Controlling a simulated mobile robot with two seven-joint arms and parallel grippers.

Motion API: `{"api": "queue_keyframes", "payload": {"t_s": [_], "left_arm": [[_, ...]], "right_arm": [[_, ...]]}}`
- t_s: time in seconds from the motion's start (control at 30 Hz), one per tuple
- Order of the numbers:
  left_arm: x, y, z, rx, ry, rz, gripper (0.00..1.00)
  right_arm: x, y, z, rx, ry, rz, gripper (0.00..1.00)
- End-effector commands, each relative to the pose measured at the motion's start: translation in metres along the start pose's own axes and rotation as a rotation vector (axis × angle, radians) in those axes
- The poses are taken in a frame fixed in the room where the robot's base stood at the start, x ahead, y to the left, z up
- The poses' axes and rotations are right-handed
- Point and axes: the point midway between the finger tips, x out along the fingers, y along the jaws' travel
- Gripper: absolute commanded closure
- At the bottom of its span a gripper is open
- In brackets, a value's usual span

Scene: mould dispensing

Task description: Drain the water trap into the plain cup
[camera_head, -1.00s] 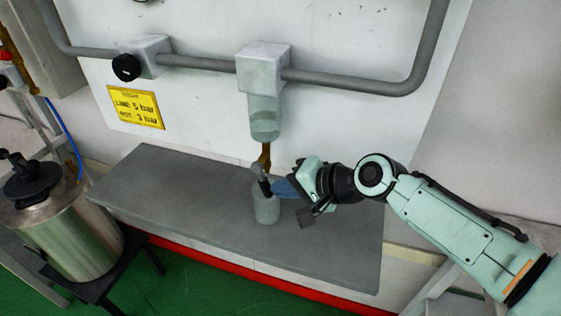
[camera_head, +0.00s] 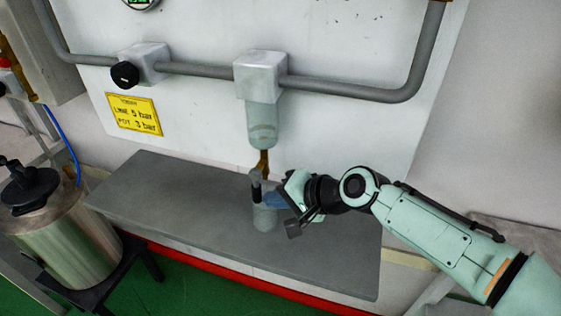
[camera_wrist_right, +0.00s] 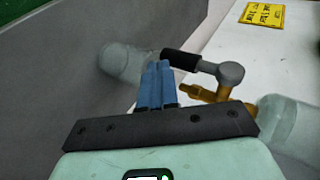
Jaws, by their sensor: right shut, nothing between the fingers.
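The water trap is a clear bowl (camera_head: 263,122) under a white block (camera_head: 260,75) on the pipe. A faint band shows low in the bowl. A brass drain (camera_head: 263,160) hangs below it, with a grey joint and a black lever handle (camera_head: 257,192) pointing down. The plain cup (camera_head: 265,219), pale and translucent, stands upright on the grey shelf below the drain. My right gripper (camera_head: 276,199) is shut and empty, its blue fingers beside the handle and over the cup's right side. In the wrist view the fingers (camera_wrist_right: 157,82) lie close to the black handle (camera_wrist_right: 180,61); contact is unclear.
The grey shelf (camera_head: 150,195) is otherwise clear. A pipe (camera_head: 350,90) with a black-knobbed regulator (camera_head: 125,74) runs across the white panel above a yellow sign (camera_head: 134,114). A steel pot (camera_head: 65,235) stands at the left.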

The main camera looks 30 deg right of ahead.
Motion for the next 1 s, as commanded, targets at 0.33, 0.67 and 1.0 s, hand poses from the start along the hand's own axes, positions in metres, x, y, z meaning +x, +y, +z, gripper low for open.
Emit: {"api": "queue_keyframes", "payload": {"t_s": [0.33, 0.67, 1.0], "left_arm": [[-0.003, 0.001, 0.003, 0.001, -0.008, 0.001, 1.0], [-0.024, 0.008, 0.026, 0.006, -0.081, 0.006, 1.0], [-0.038, 0.012, 0.045, 0.011, -0.14, 0.009, 1.0]], "right_arm": [[-0.01, -0.001, -0.001, 0.0, 0.002, -0.002, 1.0], [-0.08, -0.002, -0.001, 0.001, 0.005, -0.004, 1.0], [-0.13, -0.001, 0.0, 0.001, 0.002, -0.001, 1.0]]}}
